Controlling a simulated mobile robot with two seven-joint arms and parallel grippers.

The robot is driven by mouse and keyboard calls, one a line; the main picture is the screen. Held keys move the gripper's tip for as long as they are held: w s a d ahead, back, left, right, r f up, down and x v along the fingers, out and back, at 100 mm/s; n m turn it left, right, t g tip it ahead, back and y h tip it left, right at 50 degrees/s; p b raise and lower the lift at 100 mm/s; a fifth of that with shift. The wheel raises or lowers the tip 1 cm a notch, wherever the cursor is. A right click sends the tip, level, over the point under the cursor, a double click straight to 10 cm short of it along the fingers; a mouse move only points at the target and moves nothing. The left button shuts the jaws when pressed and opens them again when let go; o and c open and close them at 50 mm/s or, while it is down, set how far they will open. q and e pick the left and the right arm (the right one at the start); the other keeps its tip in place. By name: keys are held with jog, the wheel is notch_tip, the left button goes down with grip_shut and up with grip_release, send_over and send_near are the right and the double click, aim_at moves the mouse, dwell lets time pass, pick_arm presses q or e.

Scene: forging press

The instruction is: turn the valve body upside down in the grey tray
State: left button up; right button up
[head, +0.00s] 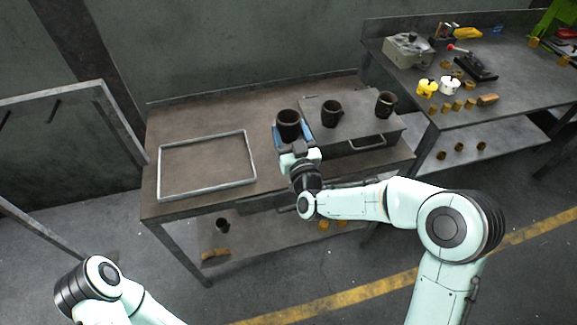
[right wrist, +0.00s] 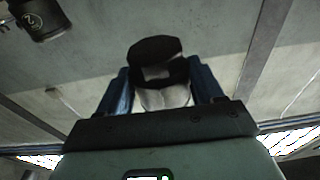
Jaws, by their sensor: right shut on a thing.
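The valve body (head: 288,123) is a dark, cup-like cylinder with its open end facing up. My right gripper (head: 292,141) is shut on it, with blue fingers on its sides, at the left end of the grey raised plate. In the right wrist view the valve body (right wrist: 154,50) shows dark between the two blue fingers of my right gripper (right wrist: 162,92). The grey tray (head: 252,158), a rectangle with a light rim, lies empty on the bench to the left of the valve body. My left arm shows at the lower left, but its gripper is out of view.
Two similar dark cups, a middle one (head: 331,113) and a right one (head: 385,104), stand on the raised plate (head: 357,128). The workbench (head: 200,122) is bare around the tray. A second bench (head: 460,117) at the right holds several small brass, yellow and white parts.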

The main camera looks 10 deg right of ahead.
jog(key=shift+f+m+b, duration=0.15)
jog(key=shift+m+b, duration=0.75)
jog(key=shift+b, duration=0.05)
jog(key=m+b, duration=0.2)
jog(key=m, duration=0.1)
jog(key=m+h+b, duration=0.1)
jog(key=m+b, duration=0.1)
jog(key=m, duration=0.1)
jog(key=shift+h+b, duration=0.3)
jog(key=shift+b, duration=0.05)
jog(key=shift+m+b, duration=0.3)
jog(key=shift+m, duration=0.5)
pick_arm(q)
notch_tip(320, 180, down, 6)
jog(key=shift+w+f+t, duration=0.15)
jog(key=shift+w+t, duration=0.15)
jog(key=shift+w, duration=0.15)
pick_arm(e)
jog(key=shift+r+m, duration=0.3)
jog(key=shift+m, duration=0.1)
